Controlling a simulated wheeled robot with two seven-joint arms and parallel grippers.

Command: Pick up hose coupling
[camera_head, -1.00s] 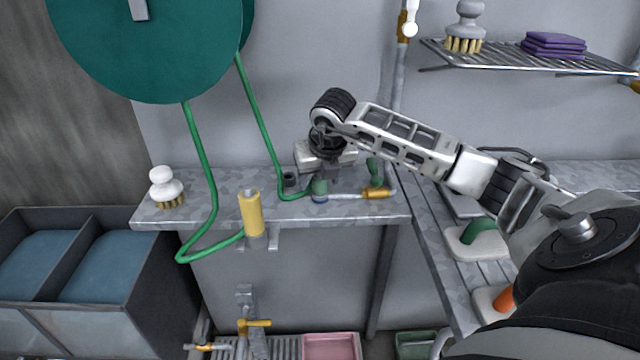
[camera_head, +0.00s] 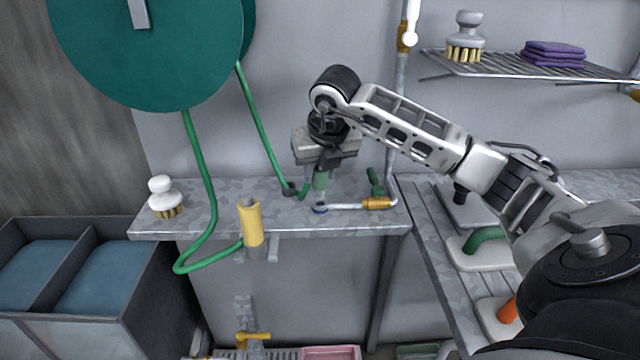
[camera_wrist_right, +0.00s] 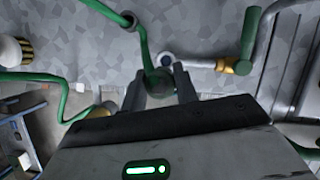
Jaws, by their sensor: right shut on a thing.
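The hose coupling (camera_head: 320,180) is a green cylinder at the end of the green hose, near the back counter's middle. My right gripper (camera_head: 321,170) comes down on it from above and is shut on it. The coupling is held upright just above a blue-rimmed pipe end (camera_head: 320,209). In the right wrist view the coupling (camera_wrist_right: 158,83) sits between the two dark fingers of my right gripper (camera_wrist_right: 160,88). The hose (camera_wrist_right: 143,46) runs from it through a dark ring (camera_wrist_right: 128,20). The gripper body hides part of the coupling. My left gripper is not in view.
A yellow cylinder (camera_head: 251,222) is at the counter's front edge, a brush (camera_head: 164,196) at left. The green reel (camera_head: 150,50) hangs above.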

